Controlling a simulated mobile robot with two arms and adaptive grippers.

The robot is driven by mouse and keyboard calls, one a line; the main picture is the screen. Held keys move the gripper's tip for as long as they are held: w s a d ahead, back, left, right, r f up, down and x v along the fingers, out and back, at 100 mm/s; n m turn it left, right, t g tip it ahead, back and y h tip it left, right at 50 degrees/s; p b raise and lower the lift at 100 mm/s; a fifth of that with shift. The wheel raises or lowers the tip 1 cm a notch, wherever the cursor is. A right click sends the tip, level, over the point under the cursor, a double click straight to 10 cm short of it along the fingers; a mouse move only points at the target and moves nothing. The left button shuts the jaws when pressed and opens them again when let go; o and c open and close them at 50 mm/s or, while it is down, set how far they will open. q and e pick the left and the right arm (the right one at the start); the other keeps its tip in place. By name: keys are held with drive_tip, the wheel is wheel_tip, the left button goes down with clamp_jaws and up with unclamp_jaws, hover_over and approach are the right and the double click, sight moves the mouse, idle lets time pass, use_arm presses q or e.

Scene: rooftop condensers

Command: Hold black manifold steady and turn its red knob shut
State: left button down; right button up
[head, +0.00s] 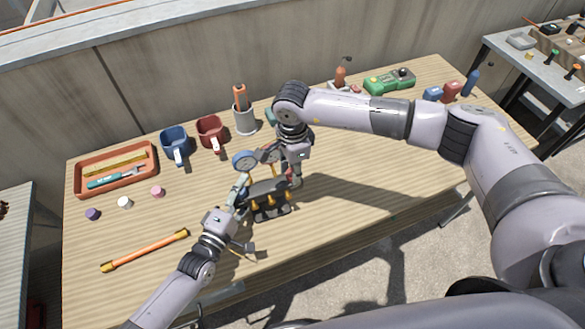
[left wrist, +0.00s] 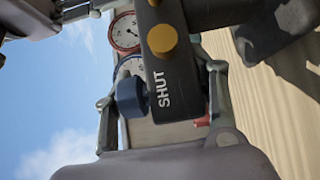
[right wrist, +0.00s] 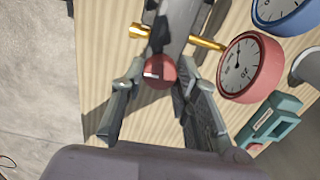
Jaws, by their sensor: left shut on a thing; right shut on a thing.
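The black manifold (head: 268,190) stands over the near middle of the table, with brass fittings along its front and a blue gauge (head: 245,160) and a red gauge (right wrist: 252,68) behind. My left gripper (head: 242,196) is shut on its left end. In the left wrist view the fingers straddle the black body (left wrist: 180,75), marked "SHUT", beside a blue knob (left wrist: 129,97). My right gripper (head: 294,178) comes down at the right end. In the right wrist view the red knob (right wrist: 160,73), with a white mark, sits between its fingers. Their exact contact is partly hidden.
Small caps and an orange rod (head: 145,250) lie at left. A green case (head: 389,82) is at back right. The right front table is clear.

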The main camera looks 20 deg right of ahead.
drive_tip(key=shift+m, duration=0.5)
drive_tip(key=o, duration=1.2)
drive_tip(key=shift+c, duration=0.2)
wheel_tip(320, 180, up, 12)
use_arm(q)
drive_tip(key=c, duration=0.6)
unclamp_jaws()
